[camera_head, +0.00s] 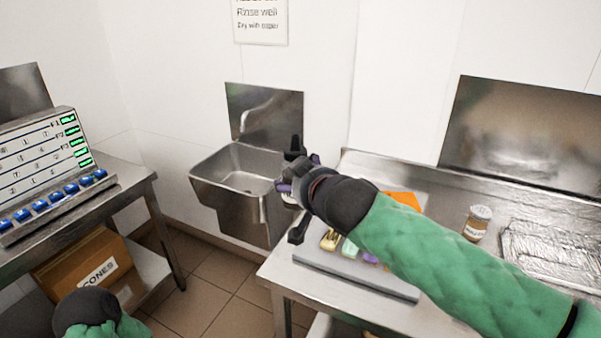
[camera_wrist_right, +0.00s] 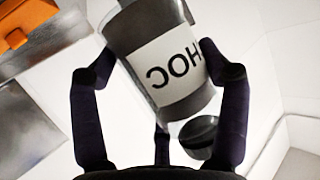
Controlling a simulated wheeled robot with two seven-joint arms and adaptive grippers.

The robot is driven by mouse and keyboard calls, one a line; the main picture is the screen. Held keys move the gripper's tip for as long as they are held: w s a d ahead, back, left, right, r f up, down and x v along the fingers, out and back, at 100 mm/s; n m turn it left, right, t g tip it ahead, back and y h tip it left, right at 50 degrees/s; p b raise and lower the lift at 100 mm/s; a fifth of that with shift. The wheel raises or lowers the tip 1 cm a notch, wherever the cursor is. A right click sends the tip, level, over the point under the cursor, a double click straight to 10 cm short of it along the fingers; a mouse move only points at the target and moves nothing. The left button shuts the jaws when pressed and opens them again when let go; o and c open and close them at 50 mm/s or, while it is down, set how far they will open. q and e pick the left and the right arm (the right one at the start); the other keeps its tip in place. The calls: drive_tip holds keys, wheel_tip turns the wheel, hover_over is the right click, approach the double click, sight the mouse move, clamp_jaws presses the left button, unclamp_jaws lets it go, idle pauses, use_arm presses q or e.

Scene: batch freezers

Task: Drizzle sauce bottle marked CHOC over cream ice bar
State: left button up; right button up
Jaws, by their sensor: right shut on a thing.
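My right gripper (camera_head: 292,185) is shut on the sauce bottle marked CHOC (camera_wrist_right: 165,62), which fills the upper middle of the right wrist view. The bottle is dark with a white label, and its lettering shows tilted. In the head view the hand mostly hides the bottle. The gripper is above the left end of the steel table, near a grey tray (camera_head: 385,287). On the tray lie a cream-yellow bar (camera_head: 330,240), a mint bar (camera_head: 349,249) and a purple bar (camera_head: 370,257), partly covered by my right arm. My left arm shows at the lower left; its gripper is out of view.
An orange object (camera_head: 404,199) lies behind my right arm. A labelled jar (camera_head: 477,224) and a foil-covered tray (camera_head: 550,250) stand to the right. A steel sink (camera_head: 240,185) is beyond the gripper. A control panel (camera_head: 45,170) and a CONES box (camera_head: 85,270) are left.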

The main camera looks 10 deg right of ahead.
drive_tip(key=s+a, duration=0.1)
drive_tip(key=s, duration=0.9)
drive_tip(key=shift+s+a, duration=0.35)
drive_tip(key=shift+s, duration=0.05)
